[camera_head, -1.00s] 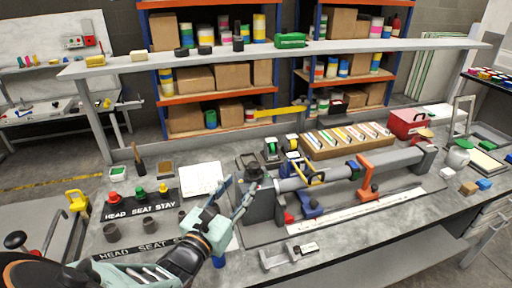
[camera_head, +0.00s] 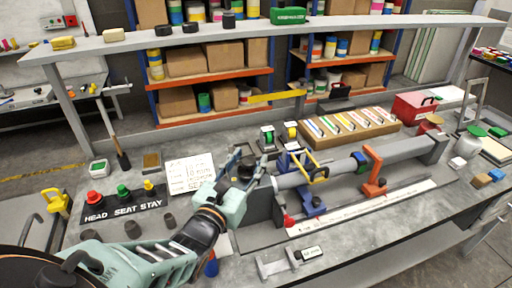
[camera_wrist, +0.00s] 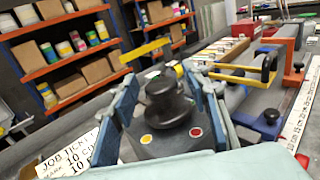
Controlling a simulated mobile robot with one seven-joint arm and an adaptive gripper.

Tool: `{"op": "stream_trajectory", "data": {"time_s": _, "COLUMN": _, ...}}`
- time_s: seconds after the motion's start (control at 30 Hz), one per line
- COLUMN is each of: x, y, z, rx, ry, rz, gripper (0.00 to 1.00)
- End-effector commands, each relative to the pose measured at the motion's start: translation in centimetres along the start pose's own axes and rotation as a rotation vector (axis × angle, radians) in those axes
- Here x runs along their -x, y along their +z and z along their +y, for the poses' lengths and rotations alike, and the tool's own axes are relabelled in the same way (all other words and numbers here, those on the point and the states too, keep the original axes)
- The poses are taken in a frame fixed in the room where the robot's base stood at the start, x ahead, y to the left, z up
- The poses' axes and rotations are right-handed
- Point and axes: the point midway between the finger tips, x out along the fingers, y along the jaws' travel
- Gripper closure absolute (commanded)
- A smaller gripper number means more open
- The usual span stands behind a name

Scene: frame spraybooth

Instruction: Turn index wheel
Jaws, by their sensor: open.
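The index wheel appears as a dark stepped knob (camera_wrist: 167,100) on the grey end block of the long fixture, and it also shows in the head view (camera_head: 246,168). The block (camera_wrist: 185,141) carries a yellow dot and a red dot below the knob. My gripper (camera_wrist: 168,88) is open, with one blue-grey finger on each side of the knob. Gaps show between the fingers and the knob in the wrist view; contact cannot be told for certain. The grey tube (camera_head: 325,172) of the fixture runs right from the block.
A job ticket card (camera_head: 190,173) lies left of the gripper. The HEAD SEAT STAY rack (camera_head: 125,205) stands further left. A yellow clamp handle (camera_head: 318,170) and an orange clamp (camera_head: 374,172) stand along the tube. A raised shelf (camera_head: 270,34) crosses behind the bench.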

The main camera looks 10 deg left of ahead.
Motion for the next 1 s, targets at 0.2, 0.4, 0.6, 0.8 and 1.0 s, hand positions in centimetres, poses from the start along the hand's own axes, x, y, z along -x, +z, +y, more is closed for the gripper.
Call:
{"op": "stream_trajectory", "data": {"time_s": 0.2, "x": 0.00, "y": -0.02, "z": -0.11, "rx": 0.000, "ry": 0.002, "rz": 0.001, "gripper": 0.58}}
{"op": "stream_trajectory", "data": {"time_s": 0.4, "x": -0.01, "y": 0.00, "z": -0.11, "rx": 0.000, "ry": 0.001, "rz": 0.001, "gripper": 0.59}}
{"op": "stream_trajectory", "data": {"time_s": 0.6, "x": -0.01, "y": 0.00, "z": -0.12, "rx": 0.000, "ry": 0.001, "rz": 0.000, "gripper": 0.81}}
{"op": "stream_trajectory", "data": {"time_s": 0.8, "x": -0.02, "y": 0.00, "z": -0.13, "rx": 0.000, "ry": 0.001, "rz": 0.000, "gripper": 0.98}}
{"op": "stream_trajectory", "data": {"time_s": 1.0, "x": -0.14, "y": 0.16, "z": -0.32, "rx": 0.004, "ry": 0.035, "rz": -0.005, "gripper": 0.98}}
